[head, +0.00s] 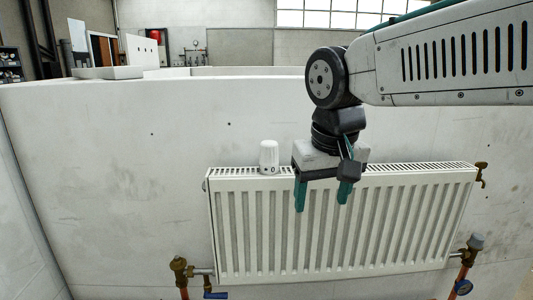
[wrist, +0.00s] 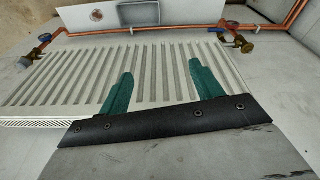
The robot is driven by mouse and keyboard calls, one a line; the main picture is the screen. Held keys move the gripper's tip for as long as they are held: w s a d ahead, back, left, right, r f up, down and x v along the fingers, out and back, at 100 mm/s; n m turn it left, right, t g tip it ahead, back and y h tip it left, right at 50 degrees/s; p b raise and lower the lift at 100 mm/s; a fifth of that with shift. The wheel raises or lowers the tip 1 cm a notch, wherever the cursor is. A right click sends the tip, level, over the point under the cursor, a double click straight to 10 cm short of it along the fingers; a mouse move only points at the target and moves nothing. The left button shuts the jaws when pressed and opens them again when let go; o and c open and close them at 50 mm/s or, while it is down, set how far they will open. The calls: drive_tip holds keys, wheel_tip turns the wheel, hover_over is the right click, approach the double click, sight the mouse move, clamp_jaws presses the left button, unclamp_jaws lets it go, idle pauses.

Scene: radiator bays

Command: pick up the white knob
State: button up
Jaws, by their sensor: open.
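The white knob (head: 268,157) stands upright on the top grille of the white radiator (head: 240,235), near its left end in the head view. My gripper (head: 321,204) is to the right of the knob and apart from it. Its two teal fingers point down in front of the radiator's upper face, spread apart with nothing between them. The wrist view shows the open fingers (wrist: 161,69) over the ribbed radiator (wrist: 75,75). I do not see the knob in the wrist view.
A brass valve (head: 179,266) with a blue handle is at the radiator's lower left. A grey-capped valve (head: 476,242) is at its lower right, and a small brass fitting (head: 481,173) at its upper right. A pale wall (head: 110,180) stands behind. Copper pipes (wrist: 180,26) show in the wrist view.

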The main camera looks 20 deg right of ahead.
wheel_tip(320, 180, up, 8)
drive_tip(key=f+m+t, duration=0.1)
drive_tip(key=m+t, duration=0.1)
hover_over(269, 154)
drive_tip(key=shift+s+a+r+h, duration=0.25)
drive_tip(key=shift+s+h, duration=0.05)
drive_tip(key=shift+w+f, duration=0.2)
drive_tip(key=shift+w, duration=0.15)
drive_tip(key=x, duration=0.7)
drive_tip(key=shift+d, duration=0.35)
drive_tip(key=c, duration=1.2)
drive_tip(key=shift+o, duration=0.2)
drive_tip(key=shift+r, duration=0.1)
